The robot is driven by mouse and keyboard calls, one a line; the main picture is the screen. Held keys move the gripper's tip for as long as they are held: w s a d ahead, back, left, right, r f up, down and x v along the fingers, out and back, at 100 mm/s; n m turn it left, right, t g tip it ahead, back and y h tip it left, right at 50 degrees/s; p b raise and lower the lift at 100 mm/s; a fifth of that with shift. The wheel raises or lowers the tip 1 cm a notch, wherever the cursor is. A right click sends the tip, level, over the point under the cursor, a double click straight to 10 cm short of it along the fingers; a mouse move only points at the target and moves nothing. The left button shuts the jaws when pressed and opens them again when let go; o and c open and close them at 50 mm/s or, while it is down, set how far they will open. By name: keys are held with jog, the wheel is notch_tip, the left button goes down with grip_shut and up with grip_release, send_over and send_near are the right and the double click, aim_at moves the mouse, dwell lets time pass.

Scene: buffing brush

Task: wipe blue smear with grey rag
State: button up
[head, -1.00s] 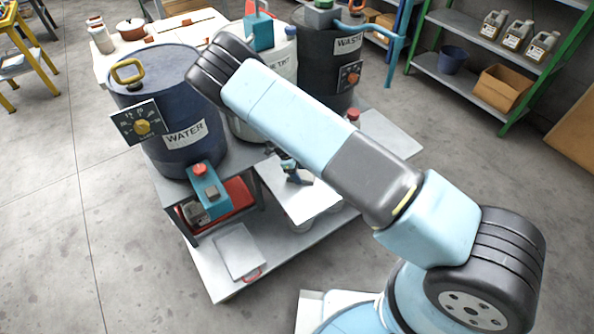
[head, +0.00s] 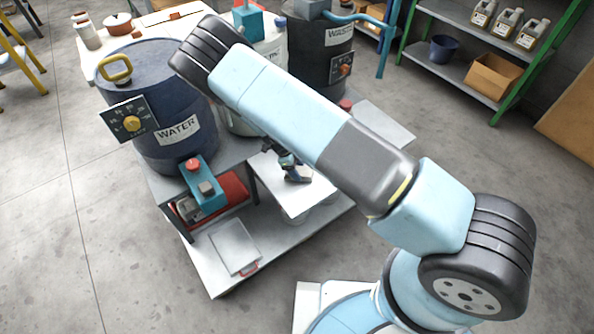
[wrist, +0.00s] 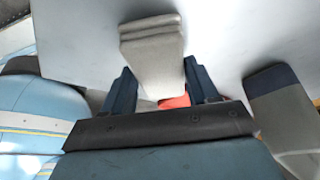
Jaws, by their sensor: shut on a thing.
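In the wrist view, the two dark blue fingers of my gripper (wrist: 157,90) stand either side of a folded, layered grey rag (wrist: 152,55). My gripper is shut on it. The rag reaches past the fingertips over a pale grey surface (wrist: 225,40); I cannot tell whether it touches. In the head view my gripper (head: 292,168) is small, low over a white board (head: 292,198) and partly behind my arm. I cannot make out the blue smear in either view.
A blue WATER drum (head: 160,110) with a dial stands left of my arm. A teal box (head: 205,190) with a red knob is near the board. A white tray (head: 234,246) lies on the lower shelf. A grey, dark-topped thing (wrist: 270,95) stands right of my gripper.

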jog(key=shift+w+r, duration=0.1)
jog(key=shift+r, duration=2.5)
jog(key=shift+r, duration=1.5)
